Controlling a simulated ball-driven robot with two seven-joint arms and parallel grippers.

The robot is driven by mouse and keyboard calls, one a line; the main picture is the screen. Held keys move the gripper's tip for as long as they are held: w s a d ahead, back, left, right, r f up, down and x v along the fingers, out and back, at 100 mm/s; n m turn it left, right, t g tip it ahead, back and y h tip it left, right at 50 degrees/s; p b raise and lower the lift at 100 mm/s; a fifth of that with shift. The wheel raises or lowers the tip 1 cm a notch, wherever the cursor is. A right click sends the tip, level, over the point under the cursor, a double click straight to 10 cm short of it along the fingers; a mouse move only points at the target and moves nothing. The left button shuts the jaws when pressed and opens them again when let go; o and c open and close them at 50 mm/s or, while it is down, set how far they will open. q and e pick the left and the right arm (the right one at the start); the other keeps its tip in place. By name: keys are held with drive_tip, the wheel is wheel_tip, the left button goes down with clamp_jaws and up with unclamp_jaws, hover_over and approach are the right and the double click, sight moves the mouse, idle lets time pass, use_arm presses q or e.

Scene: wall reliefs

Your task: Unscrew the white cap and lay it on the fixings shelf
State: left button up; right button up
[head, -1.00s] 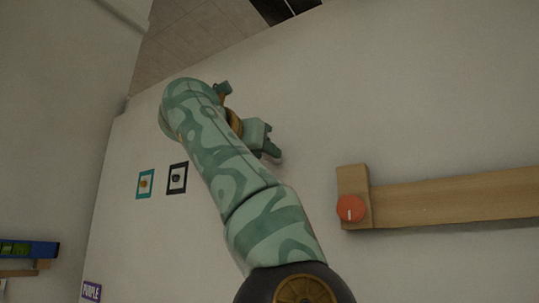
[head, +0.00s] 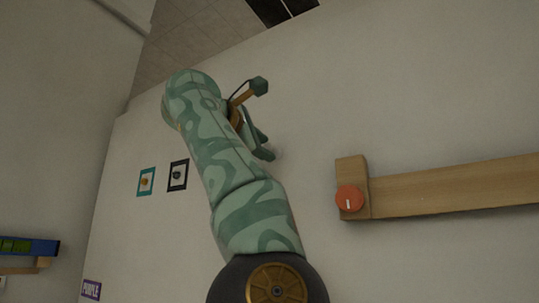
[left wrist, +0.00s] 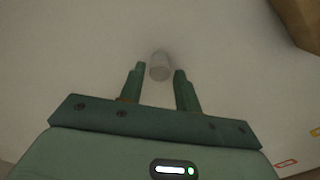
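The white cap (left wrist: 160,66) is a small pale cylinder on the pale wall, seen in the left wrist view between the fingertips. In the head view only a faint pale spot shows beside the fingers. My left gripper (left wrist: 159,72) is open, with one finger on each side of the cap; small gaps show, and I cannot tell any contact. In the head view the left gripper (head: 266,120) is at the wall, partly behind my own forearm. My right gripper is not in view. I cannot tell which ledge is the fixings shelf.
A wooden rail (head: 450,190) with a red-orange knob (head: 350,198) is on the wall at right. Two small framed pictures, teal (head: 146,181) and black (head: 178,175), hang left of my arm. A blue object (head: 28,247) sits on a wooden ledge at far left, above a purple sign (head: 91,290).

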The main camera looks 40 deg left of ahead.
use_arm(q)
drive_tip(key=m+b, duration=0.2)
drive_tip(key=m, duration=0.8)
drive_tip(key=shift+m+b, duration=0.3)
drive_tip(key=shift+m, duration=0.1)
drive_tip(key=c, duration=0.6)
drive_tip(key=n+p, duration=0.1)
drive_tip(key=n, duration=0.2)
drive_tip(key=shift+r+n, duration=0.1)
drive_tip(key=shift+n, duration=0.8)
drive_tip(key=shift+c, duration=0.2)
